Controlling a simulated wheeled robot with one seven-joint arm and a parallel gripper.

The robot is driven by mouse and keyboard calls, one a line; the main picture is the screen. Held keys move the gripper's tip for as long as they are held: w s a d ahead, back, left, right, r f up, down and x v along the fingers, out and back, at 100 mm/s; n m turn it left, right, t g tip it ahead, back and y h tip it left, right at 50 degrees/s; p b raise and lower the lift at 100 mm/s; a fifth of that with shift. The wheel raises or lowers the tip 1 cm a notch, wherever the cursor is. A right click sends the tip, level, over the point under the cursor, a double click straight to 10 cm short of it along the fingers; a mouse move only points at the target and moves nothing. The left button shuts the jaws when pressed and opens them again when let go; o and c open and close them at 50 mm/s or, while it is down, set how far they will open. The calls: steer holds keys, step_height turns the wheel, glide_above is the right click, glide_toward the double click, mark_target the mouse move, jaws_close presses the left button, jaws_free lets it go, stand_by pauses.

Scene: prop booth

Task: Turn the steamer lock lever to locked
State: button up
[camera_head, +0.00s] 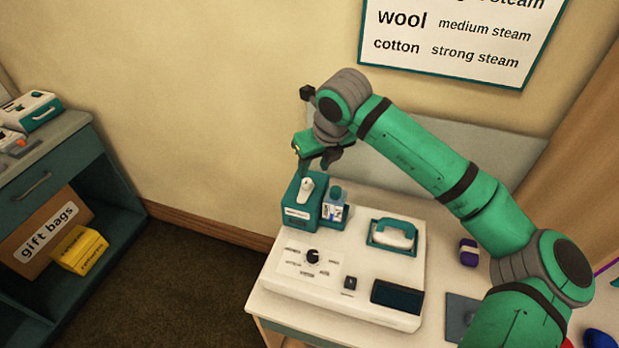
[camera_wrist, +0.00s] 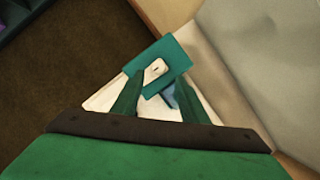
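The steamer (camera_head: 340,290) is a white unit with a teal block (camera_head: 298,215) at its back left corner. A pale lever (camera_head: 306,188) sits on top of this block; it also shows in the wrist view (camera_wrist: 157,70) on the teal top (camera_wrist: 176,54). The lever's label is too small to read, so I cannot tell its setting. My gripper (camera_head: 318,166) is above the block, pointing down. In the wrist view its two fingers (camera_wrist: 158,86) are apart, with the lever just beyond their tips. Nothing is held, and I cannot tell whether a finger touches the lever.
A small labelled bottle (camera_head: 335,207) stands right beside the block. An iron-like steamer head (camera_head: 393,235) rests behind the knob (camera_head: 313,256) and dark screen (camera_head: 397,296). A purple item (camera_head: 469,252) lies on the table to the right. The wall is close behind.

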mark_target(307, 181)
steer(key=x, duration=0.5)
steer(key=shift+a+f, duration=0.2)
steer(key=shift+f, duration=0.2)
steer(key=shift+x, duration=0.85)
steer(key=shift+w, duration=0.1)
